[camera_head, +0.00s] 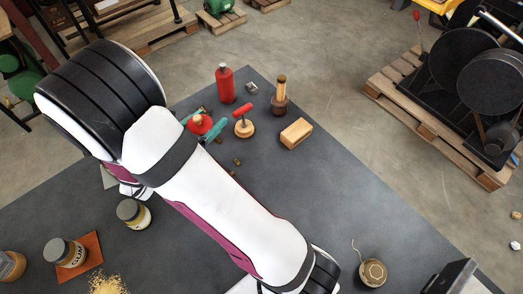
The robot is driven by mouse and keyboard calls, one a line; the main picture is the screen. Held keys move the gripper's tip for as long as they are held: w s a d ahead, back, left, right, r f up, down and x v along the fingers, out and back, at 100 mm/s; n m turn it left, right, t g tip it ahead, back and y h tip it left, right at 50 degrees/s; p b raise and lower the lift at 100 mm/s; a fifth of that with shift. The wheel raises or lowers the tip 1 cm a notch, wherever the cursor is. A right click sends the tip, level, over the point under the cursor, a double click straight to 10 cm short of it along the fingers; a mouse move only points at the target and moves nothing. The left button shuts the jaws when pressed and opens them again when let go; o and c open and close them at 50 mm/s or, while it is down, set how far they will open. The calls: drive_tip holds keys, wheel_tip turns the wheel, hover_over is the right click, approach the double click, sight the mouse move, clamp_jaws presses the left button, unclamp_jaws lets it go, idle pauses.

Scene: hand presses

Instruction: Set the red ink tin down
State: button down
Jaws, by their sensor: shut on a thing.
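The red ink tin (199,124) shows as a small round red shape beyond my arm, at the upper middle of the table (325,190). My gripper (204,122) is shut on it, with teal fingers on either side. My wrist and arm cover part of the tin. I cannot tell whether its base touches the table.
A twine ball (372,272) lies lower right. Jars, including a GUM jar (65,252), stand lower left.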

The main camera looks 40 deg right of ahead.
sight(270, 147)
drive_tip(key=s+d+m+g+h, duration=0.1)
drive_tip(key=s+d+m+g, duration=0.25)
drive_tip(key=d, duration=0.35)
drive_tip(key=s+d+m+g+h, duration=0.15)
drive_tip(key=s+d, duration=0.25)
drive_tip(key=d, duration=0.4)
drive_tip(key=shift+y, duration=0.45)
drive_tip(key=f, duration=1.4)
drive_tip(key=shift+w+a+f, duration=0.3)
drive_tip(key=shift+w+f, duration=0.05)
drive_tip(key=shift+f, duration=0.05)
drive_tip(key=shift+f, duration=0.1)
drive_tip(key=shift+c, duration=0.2)
unclamp_jaws()
